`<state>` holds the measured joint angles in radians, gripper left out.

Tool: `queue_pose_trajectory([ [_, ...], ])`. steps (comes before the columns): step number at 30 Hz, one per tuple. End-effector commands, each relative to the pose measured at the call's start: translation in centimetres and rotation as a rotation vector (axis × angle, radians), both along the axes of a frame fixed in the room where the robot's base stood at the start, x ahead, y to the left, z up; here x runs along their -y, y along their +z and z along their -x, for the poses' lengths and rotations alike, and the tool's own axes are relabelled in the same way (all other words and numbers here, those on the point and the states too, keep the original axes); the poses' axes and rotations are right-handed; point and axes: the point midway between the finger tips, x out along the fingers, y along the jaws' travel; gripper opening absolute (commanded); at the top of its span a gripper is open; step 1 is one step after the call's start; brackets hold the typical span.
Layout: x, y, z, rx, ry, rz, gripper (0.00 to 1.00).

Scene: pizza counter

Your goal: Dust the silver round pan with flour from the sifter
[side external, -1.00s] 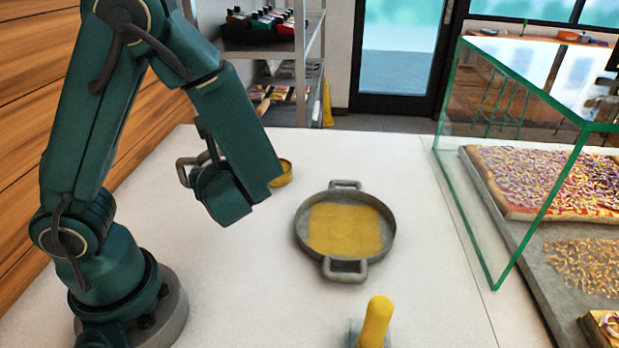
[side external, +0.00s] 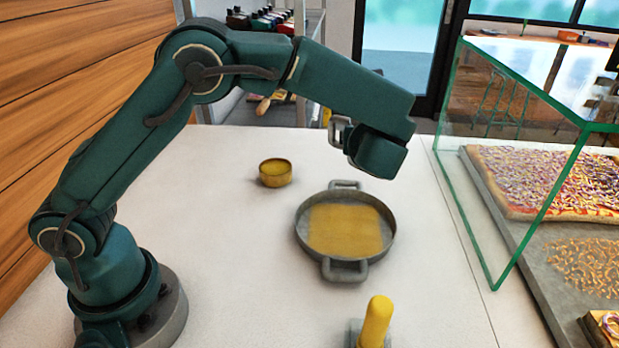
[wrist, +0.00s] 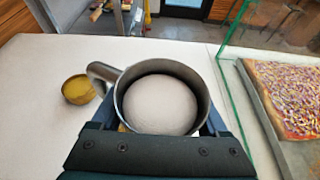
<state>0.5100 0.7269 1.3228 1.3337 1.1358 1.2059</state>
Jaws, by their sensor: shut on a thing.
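The silver round pan (side external: 302,238) sits on the white counter in the side external view, with two loop handles and a flat yellow square inside. My gripper (wrist: 160,122) is shut on the sifter (wrist: 118,98), a grey metal cup with a side handle, full of white flour (wrist: 160,103). In the side external view the wrist is raised near the pan's far right edge. There the sifter's handle (side external: 337,132) shows, while its body is mostly hidden behind my wrist. The sifter looks upright. The pan is hidden in the wrist view.
A small yellow bowl (side external: 275,174) stands on the counter left of the pan. A yellow-handled tool (side external: 376,320) is at the front. A glass case (side external: 470,215) with pizza trays stands at the right.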

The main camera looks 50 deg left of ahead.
Motion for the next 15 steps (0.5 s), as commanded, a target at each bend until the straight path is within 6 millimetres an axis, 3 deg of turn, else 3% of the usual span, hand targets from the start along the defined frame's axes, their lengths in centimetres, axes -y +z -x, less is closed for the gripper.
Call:
queue_pose_trajectory([
  [5, 0.8, 0.0, -0.9, -0.001, -0.008, 0.001, 0.17],
  [15, 1.0, -3.2, -0.8, -0.004, -0.012, -0.001, 0.17],
])
